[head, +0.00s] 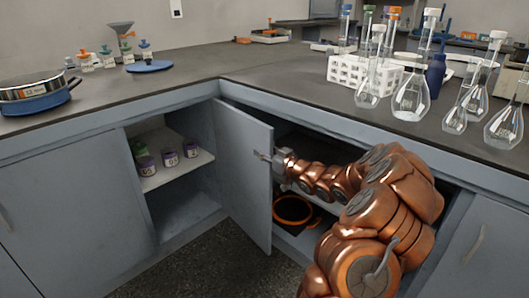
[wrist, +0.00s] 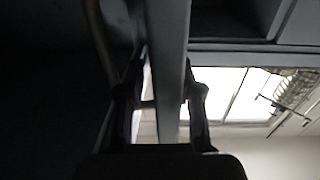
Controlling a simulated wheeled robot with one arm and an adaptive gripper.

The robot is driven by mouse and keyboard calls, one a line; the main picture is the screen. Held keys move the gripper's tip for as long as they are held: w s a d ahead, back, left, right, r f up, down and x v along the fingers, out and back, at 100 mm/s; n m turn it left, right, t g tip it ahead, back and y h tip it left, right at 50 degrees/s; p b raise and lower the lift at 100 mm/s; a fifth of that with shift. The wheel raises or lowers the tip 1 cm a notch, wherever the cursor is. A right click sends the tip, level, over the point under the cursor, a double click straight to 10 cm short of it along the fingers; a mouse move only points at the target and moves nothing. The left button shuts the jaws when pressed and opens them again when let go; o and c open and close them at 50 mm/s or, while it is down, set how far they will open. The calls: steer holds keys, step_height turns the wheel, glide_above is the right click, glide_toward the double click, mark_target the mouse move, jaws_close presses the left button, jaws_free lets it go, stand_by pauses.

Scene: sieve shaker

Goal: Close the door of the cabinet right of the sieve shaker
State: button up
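A low blue-based, silver-rimmed device (head: 38,95), seemingly the sieve shaker, stands on the left counter. Right of and below it is an open cabinet (head: 170,170) with jars on its shelf. A grey door (head: 243,175) stands swung out at the counter's inner corner; I cannot tell which cabinet it is hinged to. My gripper (head: 272,157) is at the door's free edge. In the wrist view my gripper's fingers (wrist: 163,95) are apart, one on each side of the door's edge (wrist: 168,40). Firm contact is not clear.
The right cabinet stands open behind my arm, with an orange-ringed dark object (head: 293,209) inside. Glass flasks (head: 410,98) and a white rack (head: 345,72) stand on the right counter above. Dark floor (head: 215,265) is clear before the left cabinet.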

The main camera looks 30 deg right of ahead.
steer(key=shift+c, duration=0.2)
jaws_close()
steer(key=shift+a, duration=0.2)
stand_by(1.0)
stand_by(0.6)
steer(key=shift+o, duration=0.2)
jaws_free()
steer(key=shift+s+d, duration=0.1)
steer(key=shift+d, duration=0.05)
steer(key=s+d, duration=0.2)
steer(key=s, duration=0.9)
steer(key=shift+s, duration=0.3)
